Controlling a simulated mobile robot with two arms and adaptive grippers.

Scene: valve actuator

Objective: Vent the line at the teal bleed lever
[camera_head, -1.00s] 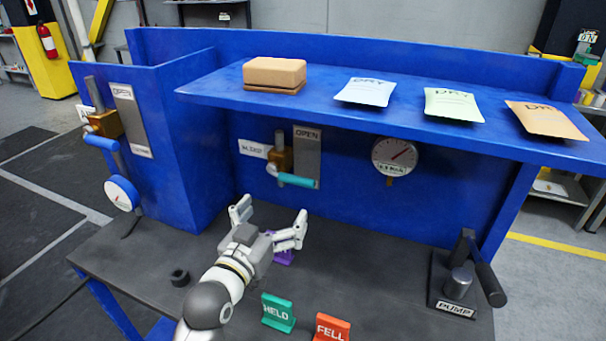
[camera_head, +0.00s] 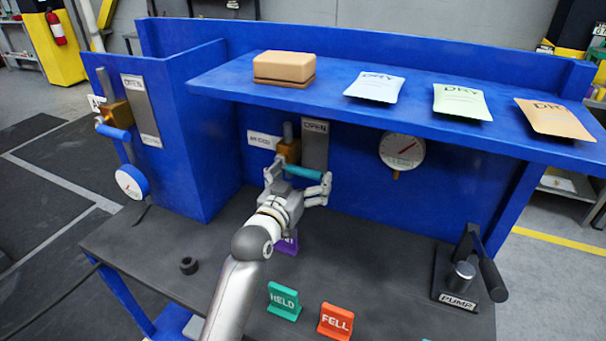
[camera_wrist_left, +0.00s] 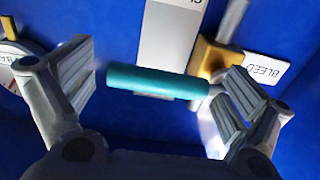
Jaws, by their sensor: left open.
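The teal bleed lever (camera_head: 303,171) sticks out to the right from a brass valve body (camera_head: 289,151) on the blue back panel, under the shelf. My left gripper (camera_head: 297,182) is open right at the lever. In the left wrist view the teal lever (camera_wrist_left: 157,82) lies crosswise between the two spread fingers of the left gripper (camera_wrist_left: 158,98). Its brass end is by the right finger. I cannot tell whether either finger touches it. A grey plate marked OPEN (camera_head: 315,147) is behind the lever, and a white label (camera_head: 264,141) is left of the valve. My right gripper is not in view.
A gauge (camera_head: 402,148) hangs right of the lever. The blue shelf above holds a tan block (camera_head: 284,67) and several DRY packets. HELD (camera_head: 284,300) and FELL (camera_head: 335,321) signs and a pump (camera_head: 461,279) stand on the bench. Another valve with a blue handle (camera_head: 115,133) is at left.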

